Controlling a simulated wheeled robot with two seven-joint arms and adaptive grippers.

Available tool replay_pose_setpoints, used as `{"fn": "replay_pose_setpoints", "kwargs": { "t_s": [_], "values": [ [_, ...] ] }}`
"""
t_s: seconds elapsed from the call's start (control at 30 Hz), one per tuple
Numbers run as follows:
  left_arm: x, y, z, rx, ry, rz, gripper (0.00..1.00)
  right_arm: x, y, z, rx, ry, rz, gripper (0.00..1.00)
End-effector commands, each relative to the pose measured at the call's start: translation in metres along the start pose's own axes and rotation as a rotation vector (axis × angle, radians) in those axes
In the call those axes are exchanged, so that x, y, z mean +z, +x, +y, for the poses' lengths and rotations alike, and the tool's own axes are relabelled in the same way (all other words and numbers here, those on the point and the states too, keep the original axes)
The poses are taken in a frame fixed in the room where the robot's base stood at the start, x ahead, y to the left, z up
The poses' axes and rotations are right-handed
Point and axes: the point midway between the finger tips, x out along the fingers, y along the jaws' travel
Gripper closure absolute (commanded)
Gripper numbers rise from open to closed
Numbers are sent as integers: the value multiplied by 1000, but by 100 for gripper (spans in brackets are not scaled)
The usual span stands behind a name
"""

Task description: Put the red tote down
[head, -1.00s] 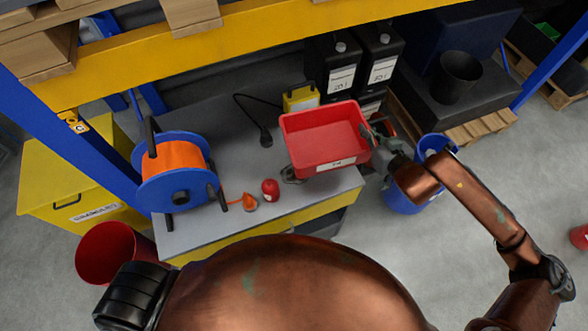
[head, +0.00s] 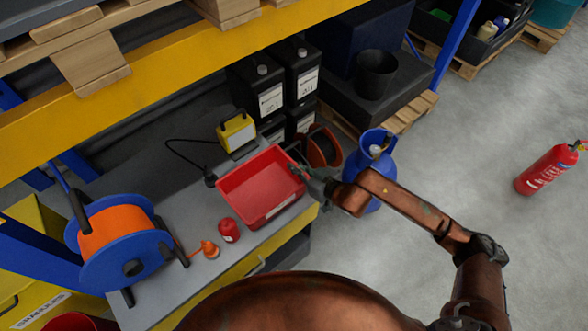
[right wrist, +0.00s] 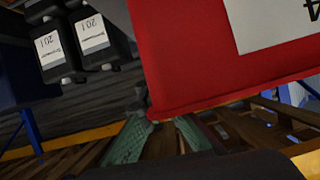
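The red tote (head: 246,205) is over the right end of the grey workbench (head: 182,228). It looks level and empty. I cannot tell whether its base rests on the bench or hangs just above it. My right gripper (head: 300,172) is at the tote's right end. In the right wrist view, its two green fingers (right wrist: 162,128) straddle the rim of the tote (right wrist: 195,60) near a corner and look closed on it. The tote hides part of the far fingertip. My left gripper is not in view.
On the bench are an orange and blue cable reel (head: 120,243), a small orange cone (head: 209,249), a red can (head: 229,231) and a yellow lamp (head: 237,131). A blue cylinder (head: 366,165) stands right of the bench.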

Motion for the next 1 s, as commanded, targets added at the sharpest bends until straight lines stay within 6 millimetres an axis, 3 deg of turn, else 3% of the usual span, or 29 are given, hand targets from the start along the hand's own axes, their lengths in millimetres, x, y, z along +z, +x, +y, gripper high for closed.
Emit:
{"fn": "replay_pose_setpoints", "kwargs": {
  "t_s": [0.1, 0.47, 0.77, 1.0],
  "values": [
    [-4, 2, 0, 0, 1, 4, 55, 14, 6, 0, -1, 3, 1, 100],
    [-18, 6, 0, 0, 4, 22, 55, 17, 7, 1, -1, 1, 1, 100],
    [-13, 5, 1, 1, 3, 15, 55, 17, 7, 1, 1, 0, -1, 79],
    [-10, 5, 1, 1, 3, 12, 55, 17, 7, 1, 1, 0, -1, 78]
  ]
}}
